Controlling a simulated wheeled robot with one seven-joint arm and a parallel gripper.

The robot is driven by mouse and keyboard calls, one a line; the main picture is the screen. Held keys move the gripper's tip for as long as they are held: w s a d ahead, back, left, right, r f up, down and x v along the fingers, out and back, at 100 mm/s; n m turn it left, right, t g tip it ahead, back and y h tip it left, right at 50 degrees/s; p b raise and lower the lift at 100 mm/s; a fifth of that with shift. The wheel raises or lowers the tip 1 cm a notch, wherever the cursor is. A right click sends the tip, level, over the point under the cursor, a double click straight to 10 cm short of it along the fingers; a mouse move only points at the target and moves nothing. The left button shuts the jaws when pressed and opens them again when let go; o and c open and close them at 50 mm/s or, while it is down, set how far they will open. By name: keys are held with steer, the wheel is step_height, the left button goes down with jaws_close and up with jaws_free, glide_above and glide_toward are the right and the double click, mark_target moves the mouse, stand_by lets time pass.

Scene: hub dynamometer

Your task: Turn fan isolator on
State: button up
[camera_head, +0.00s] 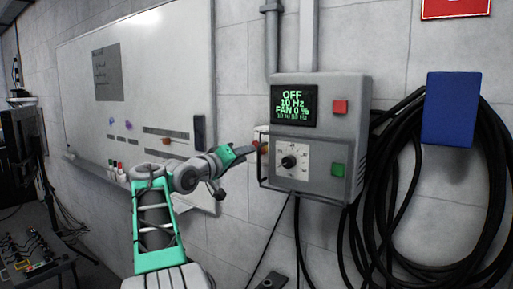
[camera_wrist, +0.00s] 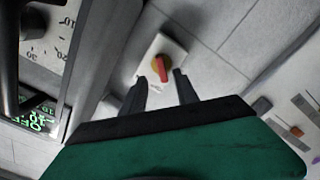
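The fan isolator is a red handle on a yellow disc (camera_wrist: 161,66), set on a pale plate (camera_wrist: 171,46) on the wall, left of the control box (camera_head: 346,120). No contact can be made out. The box display (camera_head: 294,105) reads OFF, 10 Hz, FAN 0 %.
The control box carries a red button (camera_head: 340,107), a green button (camera_head: 338,170) and a black dial knob (camera_head: 289,161) close to my gripper. Black cables (camera_head: 410,185) hang at the right. A whiteboard (camera_head: 150,85) is on the wall at the left.

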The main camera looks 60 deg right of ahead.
steer(key=s+d+p, duration=0.1)
steer(key=d+p, duration=0.1)
steer(key=d, duration=0.5)
steer(key=shift+c, duration=0.5)
jaws_close()
